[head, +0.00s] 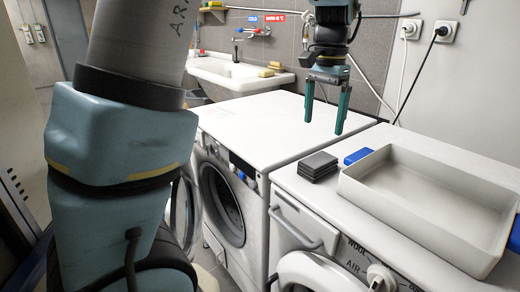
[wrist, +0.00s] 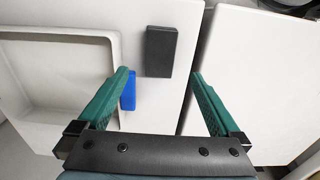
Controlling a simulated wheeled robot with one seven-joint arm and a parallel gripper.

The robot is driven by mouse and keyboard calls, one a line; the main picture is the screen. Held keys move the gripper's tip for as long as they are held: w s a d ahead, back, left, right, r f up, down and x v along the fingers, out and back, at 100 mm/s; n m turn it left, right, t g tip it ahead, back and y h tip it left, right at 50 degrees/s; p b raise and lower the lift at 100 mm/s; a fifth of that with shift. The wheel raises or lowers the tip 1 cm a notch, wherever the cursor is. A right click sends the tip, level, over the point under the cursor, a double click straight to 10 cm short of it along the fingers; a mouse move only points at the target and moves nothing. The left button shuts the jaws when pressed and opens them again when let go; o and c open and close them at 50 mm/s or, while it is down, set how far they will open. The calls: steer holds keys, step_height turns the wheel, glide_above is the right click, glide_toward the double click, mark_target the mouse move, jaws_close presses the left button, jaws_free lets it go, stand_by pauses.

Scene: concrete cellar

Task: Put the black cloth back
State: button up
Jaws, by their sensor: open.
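The black cloth (head: 318,166), a small folded dark stack, lies on the white top of the right-hand machine (head: 370,206), close to its left edge and beside the tray. In the wrist view the black cloth (wrist: 161,50) is a dark rectangle ahead of the fingertips. My gripper (head: 326,112) has two green fingers, spread apart with nothing between them. It hangs above the machine tops, higher than the cloth and apart from it. The fingers also show in the wrist view (wrist: 159,74).
A shallow off-white tray (head: 412,230) fills much of the right-hand machine top. A blue block (head: 357,156) lies beside it. The left washing machine's top (head: 262,125) is clear. A sink (head: 232,72) with a yellow sponge stands behind; cables hang from wall sockets.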

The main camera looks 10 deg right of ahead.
steer(key=w+a+f+n, duration=0.1)
steer(key=a+f+n, duration=0.2)
steer(key=a, duration=0.4)
steer(key=w+a+f+n, duration=0.2)
steer(key=a+f, duration=0.1)
steer(key=a, duration=0.5)
steer(key=s+a+f+n, duration=0.3)
steer(key=a, duration=0.4)
steer(key=s+a+f+n+t, duration=0.1)
steer(key=s+a+f+n, duration=0.2)
steer(key=a, duration=0.4)
steer(key=shift+s+a+t, duration=0.3)
steer(key=shift+s+a, duration=0.1)
step_height(320, 180, up, 5)
steer(key=p, duration=0.5)
steer(key=shift+r, duration=0.2)
